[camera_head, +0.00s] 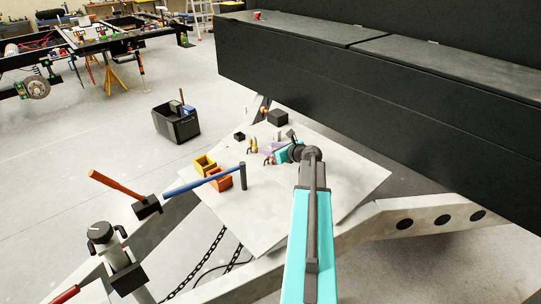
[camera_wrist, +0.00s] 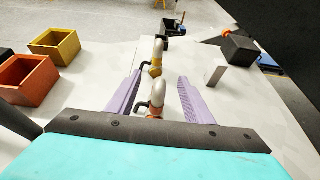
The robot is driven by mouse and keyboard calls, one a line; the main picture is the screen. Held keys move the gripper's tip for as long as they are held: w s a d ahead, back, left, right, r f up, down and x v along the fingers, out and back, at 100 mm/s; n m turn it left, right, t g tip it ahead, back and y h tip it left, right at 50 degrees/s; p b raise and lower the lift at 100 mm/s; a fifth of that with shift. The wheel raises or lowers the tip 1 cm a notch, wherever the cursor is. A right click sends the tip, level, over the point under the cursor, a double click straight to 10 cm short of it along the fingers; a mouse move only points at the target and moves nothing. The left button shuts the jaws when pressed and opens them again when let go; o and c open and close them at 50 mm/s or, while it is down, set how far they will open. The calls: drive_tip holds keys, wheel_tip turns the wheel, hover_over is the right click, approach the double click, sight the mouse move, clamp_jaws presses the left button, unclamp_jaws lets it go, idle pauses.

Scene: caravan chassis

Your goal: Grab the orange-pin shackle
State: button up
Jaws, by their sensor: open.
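The orange-pin shackle (camera_wrist: 157,95) is a pale grey bow with a copper-orange pin low on it and a dark handle to its left. It stands on the white board between the purple fingers of my gripper (camera_wrist: 160,80) in the wrist view, with clear space on both sides. My gripper is open and empty. A similar shackle with a yellow pin (camera_wrist: 157,52) stands just beyond, past the fingertips. In the head view, my gripper (camera_head: 272,152) is low over the board; the orange-pin shackle (camera_head: 268,160) is small and partly hidden there.
A yellow bin (camera_wrist: 54,45) and an orange bin (camera_wrist: 26,78) stand at left. A black block (camera_wrist: 239,48) and a small grey-white block (camera_wrist: 215,74) stand at right. In the head view, two hammers flank the board (camera_head: 355,180), and a long black box (camera_head: 390,90) overhangs it.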

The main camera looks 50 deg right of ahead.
idle(0.3)
clamp_jaws()
drive_tip(key=shift+r, duration=0.15)
drive_tip(key=shift+r+b, duration=0.3)
drive_tip(key=shift+r, duration=4.65)
